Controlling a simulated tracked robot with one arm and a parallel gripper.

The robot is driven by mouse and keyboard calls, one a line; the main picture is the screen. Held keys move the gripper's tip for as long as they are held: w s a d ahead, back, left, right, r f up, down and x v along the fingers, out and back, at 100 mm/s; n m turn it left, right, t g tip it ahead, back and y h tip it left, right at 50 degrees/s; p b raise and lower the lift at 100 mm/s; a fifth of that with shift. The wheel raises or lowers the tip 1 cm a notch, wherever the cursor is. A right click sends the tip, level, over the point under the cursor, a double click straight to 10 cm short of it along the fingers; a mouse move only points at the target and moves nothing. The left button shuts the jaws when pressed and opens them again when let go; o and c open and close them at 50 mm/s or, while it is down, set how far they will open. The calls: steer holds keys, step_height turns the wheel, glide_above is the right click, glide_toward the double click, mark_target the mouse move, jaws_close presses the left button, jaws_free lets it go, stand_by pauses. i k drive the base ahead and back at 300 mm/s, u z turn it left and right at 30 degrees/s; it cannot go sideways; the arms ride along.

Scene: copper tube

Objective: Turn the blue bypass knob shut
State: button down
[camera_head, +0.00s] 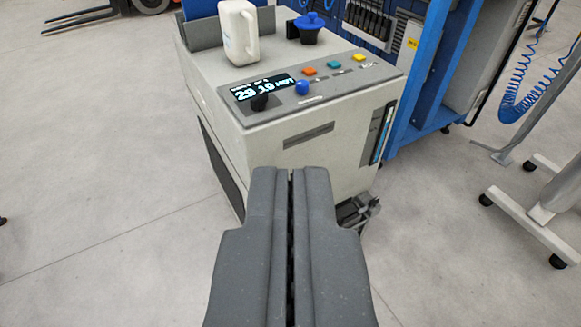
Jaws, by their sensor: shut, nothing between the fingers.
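A small round blue knob (302,87) sits on the sloped front panel of a light grey machine cabinet (310,160), just right of the lit display (263,87). A larger blue lobed knob or cap (309,27) stands on a dark base on the cabinet's top. No label that I can read says which is the bypass knob. My gripper (290,172) is shut and empty. Its fingers point at the cabinet from the near side, below the panel in the picture, apart from both blue parts. The fingers hide part of the cabinet's lower front.
A white jug (239,32) stands on the cabinet top. Orange (310,71), teal (334,64) and yellow (359,57) buttons and a black knob (262,102) are on the panel. A blue frame (425,80) stands behind at right, a wheeled stand (540,213) farther right.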

mark_target(303, 86)
steer(key=u, duration=0.35)
steer(key=i, duration=1.15)
steer(key=z, duration=0.55)
